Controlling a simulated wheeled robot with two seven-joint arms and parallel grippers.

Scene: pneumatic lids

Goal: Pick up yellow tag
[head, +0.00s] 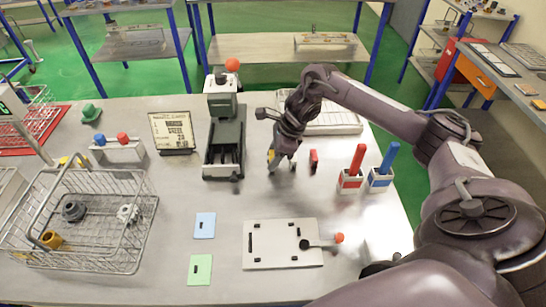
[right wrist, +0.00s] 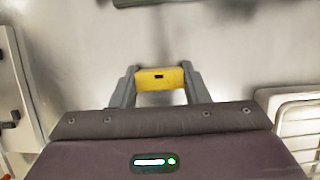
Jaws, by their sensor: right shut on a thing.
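The yellow tag (right wrist: 160,85) is a small yellow block with a dark slot, held between the two grey fingers of my right gripper (right wrist: 157,78) in the right wrist view. In the head view my right gripper (head: 281,163) points down over the table, just right of the dark press-like device, and a bit of the yellow tag (head: 271,155) shows at its fingers. Whether the tag touches the table or hangs just above it, I cannot tell. My left gripper is not in view.
A dark device (head: 223,145) with an orange ball stands left of the gripper. A small red block (head: 313,160) stands close on the right, then red (head: 350,181) and blue (head: 380,179) holders. A white board (head: 283,257) lies in front. A wire basket (head: 147,218) stands left.

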